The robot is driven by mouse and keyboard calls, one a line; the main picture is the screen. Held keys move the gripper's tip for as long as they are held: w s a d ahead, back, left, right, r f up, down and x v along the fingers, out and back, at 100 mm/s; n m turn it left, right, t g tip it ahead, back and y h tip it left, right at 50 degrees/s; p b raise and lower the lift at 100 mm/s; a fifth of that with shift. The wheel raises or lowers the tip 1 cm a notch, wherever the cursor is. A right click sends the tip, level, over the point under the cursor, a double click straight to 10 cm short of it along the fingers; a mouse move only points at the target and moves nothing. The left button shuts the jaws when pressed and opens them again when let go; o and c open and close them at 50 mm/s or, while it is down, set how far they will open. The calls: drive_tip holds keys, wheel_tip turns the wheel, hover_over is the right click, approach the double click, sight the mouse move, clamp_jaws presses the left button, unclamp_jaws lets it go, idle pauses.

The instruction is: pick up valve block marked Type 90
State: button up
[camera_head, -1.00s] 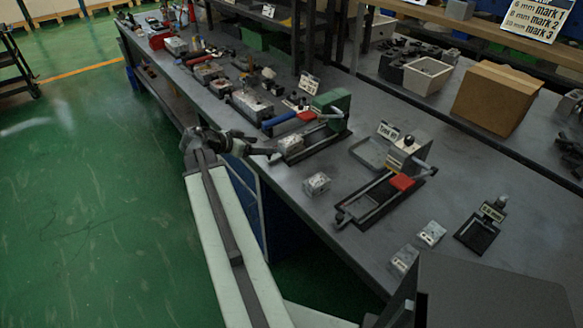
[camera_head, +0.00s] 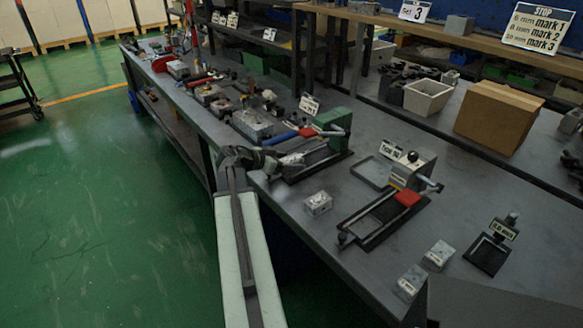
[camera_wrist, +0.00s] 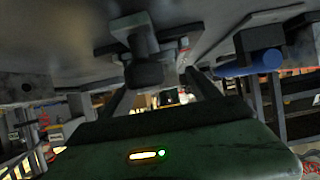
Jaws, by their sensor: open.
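A small silver valve block (camera_head: 318,203) sits loose on the grey bench. Two more, a valve block (camera_head: 438,255) and another (camera_head: 411,282), lie nearer the front right; their markings are too small to read. My gripper (camera_head: 272,161) is at the bench's left edge, by the green clamp fixture (camera_head: 335,122). It is open and partly hides a pale block (camera_head: 291,159) there; I cannot tell whether they touch. The wrist view shows no clear valve block.
A cardboard box (camera_head: 497,113) and a white bin (camera_head: 427,97) stand on the rear bench. A small black stand (camera_head: 490,252) is at the right. More fixtures line the bench farther back. Green floor (camera_head: 100,220) is open at the left.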

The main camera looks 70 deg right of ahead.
sight(288, 160)
clamp_jaws()
drive_tip(key=shift+r, duration=0.1)
wheel_tip(288, 160, up, 10)
drive_tip(key=p, duration=1)
drive_tip(key=shift+r, duration=0.1)
